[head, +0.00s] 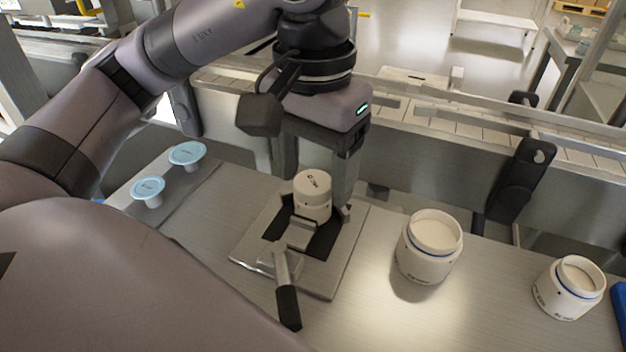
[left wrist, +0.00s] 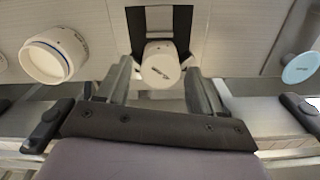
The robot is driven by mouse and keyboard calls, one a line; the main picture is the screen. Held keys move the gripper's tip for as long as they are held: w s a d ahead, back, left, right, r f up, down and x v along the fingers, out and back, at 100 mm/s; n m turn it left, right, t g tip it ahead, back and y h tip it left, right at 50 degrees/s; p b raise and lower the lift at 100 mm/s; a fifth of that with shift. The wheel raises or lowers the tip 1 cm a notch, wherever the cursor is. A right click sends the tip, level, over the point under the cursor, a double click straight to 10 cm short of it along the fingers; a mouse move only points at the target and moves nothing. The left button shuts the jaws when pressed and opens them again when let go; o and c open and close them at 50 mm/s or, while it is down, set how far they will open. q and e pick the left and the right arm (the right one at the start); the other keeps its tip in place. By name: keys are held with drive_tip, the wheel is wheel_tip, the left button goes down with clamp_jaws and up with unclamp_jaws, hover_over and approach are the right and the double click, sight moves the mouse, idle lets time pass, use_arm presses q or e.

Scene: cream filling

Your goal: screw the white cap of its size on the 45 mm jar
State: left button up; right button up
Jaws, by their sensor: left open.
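A small white jar (head: 313,211) stands upright in the clamp fixture (head: 250,250), with a white cap (head: 313,181) on its top. The cap looks level; I cannot tell how tight it is. My left gripper (head: 314,200) points down at the fixture, open, with one finger on each side of the capped jar. In the left wrist view the cap (left wrist: 160,62) sits between the open fingers, with gaps at both sides. The size marking is too small to read. My right gripper is not in view.
A larger open white jar (head: 428,252) and a smaller open one (head: 569,289) stand to the right. Two light-blue caps (head: 187,153) (head: 148,188) are at the left. The fixture's black-handled lever (head: 287,305) points toward the front. A conveyor (head: 420,115) runs behind.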

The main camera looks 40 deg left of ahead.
use_arm(q)
drive_tip(key=shift+n, duration=0.7)
drive_tip(key=n, duration=0.5)
drive_tip(key=shift+n, duration=0.3)
drive_tip(key=c, duration=1)
drive_tip(key=shift+o, duration=0.6)
drive_tip(key=m, duration=0.3)
drive_tip(key=shift+m, duration=1.4)
